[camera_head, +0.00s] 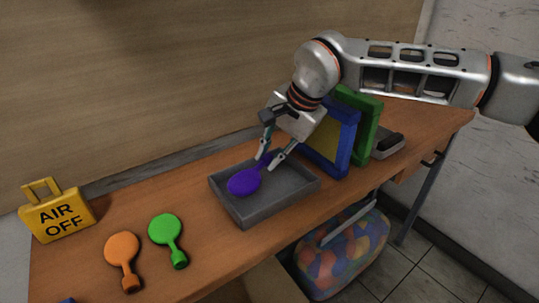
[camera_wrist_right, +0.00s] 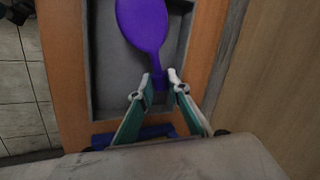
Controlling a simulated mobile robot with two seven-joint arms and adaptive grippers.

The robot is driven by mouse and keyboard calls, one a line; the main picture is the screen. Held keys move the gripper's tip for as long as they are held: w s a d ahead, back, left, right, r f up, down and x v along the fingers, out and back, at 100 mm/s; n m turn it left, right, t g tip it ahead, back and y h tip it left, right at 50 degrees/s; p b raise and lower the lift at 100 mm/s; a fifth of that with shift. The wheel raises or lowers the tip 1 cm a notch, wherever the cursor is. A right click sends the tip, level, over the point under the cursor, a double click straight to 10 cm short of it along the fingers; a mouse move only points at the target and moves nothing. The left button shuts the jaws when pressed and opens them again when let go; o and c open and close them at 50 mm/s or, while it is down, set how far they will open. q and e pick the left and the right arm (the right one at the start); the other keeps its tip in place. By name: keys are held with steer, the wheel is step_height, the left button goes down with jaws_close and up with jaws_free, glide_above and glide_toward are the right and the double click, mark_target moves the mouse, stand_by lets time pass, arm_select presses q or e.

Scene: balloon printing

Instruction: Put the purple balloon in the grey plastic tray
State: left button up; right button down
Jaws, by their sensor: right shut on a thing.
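The purple balloon (camera_head: 243,182) is over the grey plastic tray (camera_head: 255,213) in the head view, its round part toward the left side of the tray. My right gripper (camera_head: 268,161) is shut on its neck end. In the right wrist view the balloon (camera_wrist_right: 143,22) extends away from my fingertips (camera_wrist_right: 160,80), above the floor of the tray (camera_wrist_right: 103,60). I cannot tell whether the balloon touches the tray floor. My left gripper is not in view.
An orange balloon (camera_head: 122,250) and a green balloon (camera_head: 166,230) lie left of the tray. A yellow "AIR OFF" block (camera_head: 58,215) stands at the far left. Blue (camera_head: 341,145) and green frames (camera_head: 369,125) stand close right of the tray. A bag of colourful balloons (camera_head: 340,257) is below the table.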

steer(key=shift+f, duration=0.25)
steer(key=shift+f, duration=0.3)
steer(key=shift+f, duration=0.1)
steer(key=c, duration=1.9)
jaws_free()
